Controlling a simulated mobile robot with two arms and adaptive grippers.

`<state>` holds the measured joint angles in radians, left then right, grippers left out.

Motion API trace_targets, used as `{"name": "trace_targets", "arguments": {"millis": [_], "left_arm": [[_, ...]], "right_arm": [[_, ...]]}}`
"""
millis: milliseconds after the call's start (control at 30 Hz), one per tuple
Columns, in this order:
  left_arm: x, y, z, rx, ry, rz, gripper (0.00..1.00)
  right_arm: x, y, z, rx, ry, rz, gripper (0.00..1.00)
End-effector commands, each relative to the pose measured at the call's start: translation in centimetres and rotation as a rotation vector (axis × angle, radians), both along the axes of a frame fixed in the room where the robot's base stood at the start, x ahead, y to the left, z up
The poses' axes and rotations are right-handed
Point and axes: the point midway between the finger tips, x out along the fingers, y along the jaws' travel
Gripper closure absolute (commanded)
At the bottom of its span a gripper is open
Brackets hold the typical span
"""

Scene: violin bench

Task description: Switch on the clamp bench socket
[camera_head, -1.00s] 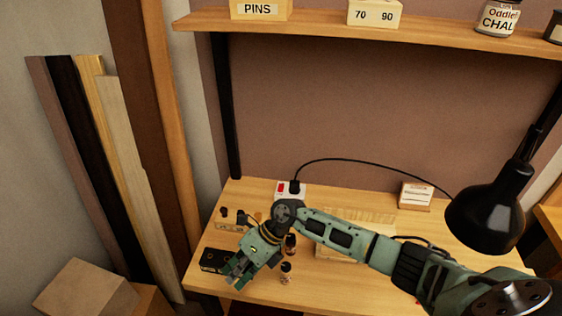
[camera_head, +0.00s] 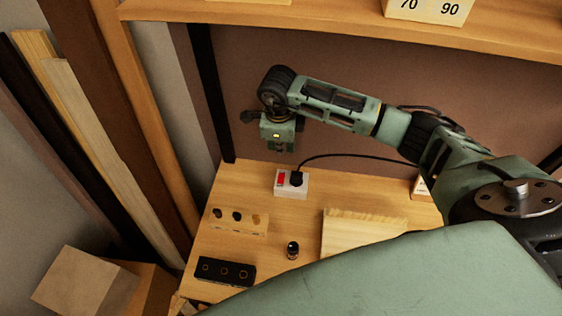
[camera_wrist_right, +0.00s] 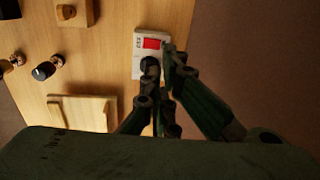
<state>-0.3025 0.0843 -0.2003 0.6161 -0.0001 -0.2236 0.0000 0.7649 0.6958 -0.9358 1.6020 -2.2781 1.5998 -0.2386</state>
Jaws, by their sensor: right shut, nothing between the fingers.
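The bench socket (camera_head: 291,190) is a white block on the bench top near the back wall. Its red switch (camera_head: 281,180) is at its left end, beside a black plug (camera_head: 297,179) with a cable. The switch also shows in the right wrist view (camera_wrist_right: 151,43). My right gripper (camera_head: 278,149) points down above the socket and slightly behind it, apart from it in the head view. It is shut and empty. In the right wrist view its fingers (camera_wrist_right: 161,61) overlap the socket's plug end; contact cannot be told. My left gripper is not in view.
The shelf (camera_head: 330,22) runs above. The cable (camera_head: 345,156) runs right from the plug.

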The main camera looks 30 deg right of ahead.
Motion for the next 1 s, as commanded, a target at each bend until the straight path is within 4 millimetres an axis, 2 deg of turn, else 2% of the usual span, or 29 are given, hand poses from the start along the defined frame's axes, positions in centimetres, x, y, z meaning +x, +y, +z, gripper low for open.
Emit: {"name": "trace_targets", "arguments": {"millis": [100,200,267,400,500,600,800,1000], "left_arm": [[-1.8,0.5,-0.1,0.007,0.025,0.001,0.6],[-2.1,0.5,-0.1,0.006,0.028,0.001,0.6],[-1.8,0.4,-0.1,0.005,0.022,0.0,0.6],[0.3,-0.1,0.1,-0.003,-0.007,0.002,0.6],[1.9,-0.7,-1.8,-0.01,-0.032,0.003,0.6],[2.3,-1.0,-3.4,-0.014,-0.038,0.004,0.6],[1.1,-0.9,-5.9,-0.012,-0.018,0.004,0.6],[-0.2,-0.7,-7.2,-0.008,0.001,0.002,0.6]], "right_arm": [[0.0,0.0,0.0,0.001,0.0,-0.001,1.0],[0.0,0.0,-0.3,0.002,0.001,-0.002,1.0],[0.0,-0.1,-0.8,0.002,0.002,-0.003,1.0],[0.1,-0.2,-2.9,0.002,0.006,-0.002,1.0],[0.4,-0.3,-5.7,0.003,0.003,-0.003,1.0],[0.6,-0.5,-8.0,0.003,0.002,-0.003,1.0],[1.0,-0.8,-11.7,0.003,0.002,-0.003,1.0],[1.3,-1.0,-13.6,0.003,0.0,-0.002,1.0]]}}
